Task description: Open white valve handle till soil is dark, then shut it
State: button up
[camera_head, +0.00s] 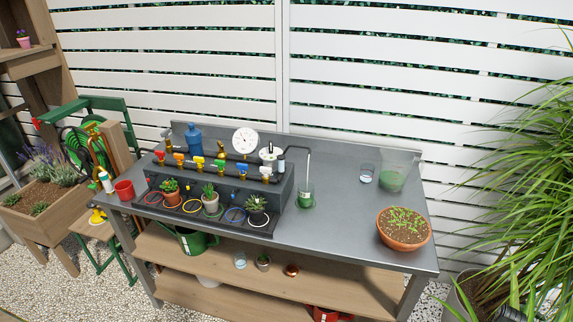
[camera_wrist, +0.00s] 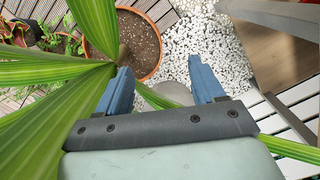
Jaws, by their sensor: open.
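A row of valves with coloured handles runs along the dark manifold (camera_head: 230,183) on the metal bench in the head view. The white valve handle (camera_head: 266,169) is at the right end of the row. Below it, a dark pot with a rosette succulent (camera_head: 257,204) stands by a white ring (camera_head: 259,222). Its soil is too small to judge for colour. My gripper (camera_wrist: 161,88) shows only in the wrist view, open and empty, with two blue fingers apart. It is away from the valves, above gravel and broad green leaves.
A terracotta bowl of seedlings (camera_head: 403,229) is at right. Long leaves (camera_head: 520,140) crowd the right side. Bare bench top lies between glass and bowl.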

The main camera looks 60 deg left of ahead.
jog(key=w+a+r+n+t+y, duration=0.1)
jog(key=w+a+r, duration=0.6)
jog(key=a+r, duration=0.3)
jog(key=w+a+r+n+t, duration=0.1)
jog(key=w+a+r+t, duration=0.1)
jog(key=w+a+r, duration=0.6)
jog(key=s+a+r+y, duration=0.1)
jog(key=a+r, duration=1.2)
jog(key=a, duration=0.1)
jog(key=s+a+r+n, duration=0.1)
jog(key=s+a+r, duration=0.25)
jog(key=a, duration=0.25)
jog(key=s+a+r, duration=0.3)
jog(key=s+a, duration=0.2)
jog(key=a, duration=0.2)
notch_tip(320, 180, up, 20)
jog(key=n+g+h, duration=0.2)
jog(key=n, duration=0.1)
send_over(265, 168)
notch_tip(265, 168, down, 14)
jog(key=shift+w+r, duration=0.1)
jog(key=shift+r, duration=0.15)
jog(key=shift+c, duration=0.2)
